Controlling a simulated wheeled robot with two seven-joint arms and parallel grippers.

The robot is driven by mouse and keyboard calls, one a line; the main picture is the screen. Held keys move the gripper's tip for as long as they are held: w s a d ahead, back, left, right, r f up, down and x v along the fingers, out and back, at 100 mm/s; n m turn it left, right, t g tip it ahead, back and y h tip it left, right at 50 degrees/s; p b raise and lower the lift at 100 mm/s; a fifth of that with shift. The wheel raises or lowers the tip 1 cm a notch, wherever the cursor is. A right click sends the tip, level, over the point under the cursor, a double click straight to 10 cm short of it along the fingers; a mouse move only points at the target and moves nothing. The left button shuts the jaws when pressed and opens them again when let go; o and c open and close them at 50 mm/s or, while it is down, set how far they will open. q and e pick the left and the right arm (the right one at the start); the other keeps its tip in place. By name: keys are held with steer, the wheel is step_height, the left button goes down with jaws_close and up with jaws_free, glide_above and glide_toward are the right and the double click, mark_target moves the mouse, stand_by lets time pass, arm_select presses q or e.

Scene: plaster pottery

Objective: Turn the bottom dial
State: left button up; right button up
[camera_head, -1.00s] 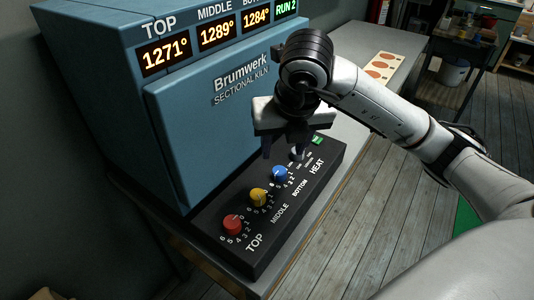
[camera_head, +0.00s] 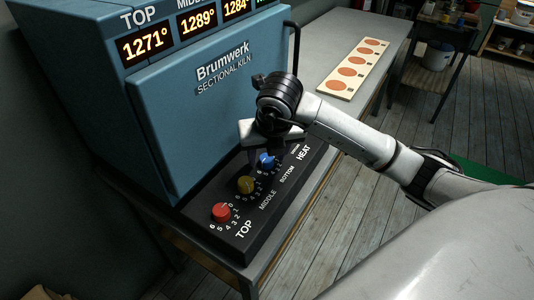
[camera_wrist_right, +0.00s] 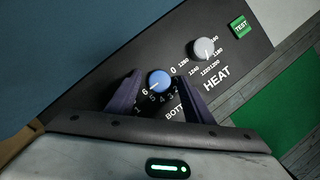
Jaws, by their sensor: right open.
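The bottom dial is a blue knob (camera_head: 267,161) on the black control panel (camera_head: 262,215) in front of the kiln. In the right wrist view the blue dial (camera_wrist_right: 159,81) shows between the two dark fingers of my right gripper (camera_wrist_right: 158,85), which is open. I cannot tell whether the fingers reach down around it, and they do not appear to touch it. In the head view my right gripper (camera_head: 270,150) is above the blue dial, its fingertips partly hidden. My left gripper is not in view.
A yellow dial (camera_head: 246,185) and a red dial (camera_head: 221,212) sit nearer on the panel. A grey heat dial (camera_wrist_right: 203,49) and a green TEST button (camera_wrist_right: 240,27) are beyond the blue one. The blue kiln (camera_head: 200,110) stands behind. A board with red discs (camera_head: 354,69) lies on the bench.

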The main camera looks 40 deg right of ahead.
steer(key=c, duration=1)
steer(key=shift+b, duration=0.3)
steer(key=shift+c, duration=0.2)
steer(key=shift+d+f+n+y+b, duration=0.15)
steer(key=shift+n+y+b, duration=0.25)
steer(key=shift+n+b, duration=0.55)
steer(key=n+y+b, duration=0.1)
steer(key=n+b, duration=0.2)
steer(key=n, duration=0.1)
steer(key=shift+d+n+y+b, duration=0.15)
steer(key=shift+n+y+b, duration=0.1)
steer(key=shift+y+b, duration=0.15)
steer(key=shift+n+y+b, duration=0.3)
steer(key=shift+n+b, duration=0.15)
steer(key=shift+n, duration=0.35)
steer(key=shift+n+y+b, duration=0.4)
steer(key=shift+n+b, duration=0.05)
steer(key=shift+n, duration=0.75)
steer(key=shift+d+n, duration=0.1)
steer(key=shift+n, duration=0.2)
steer(key=shift+r+n, duration=0.2)
steer(key=shift+n, duration=0.1)
steer(key=shift+g, duration=0.3)
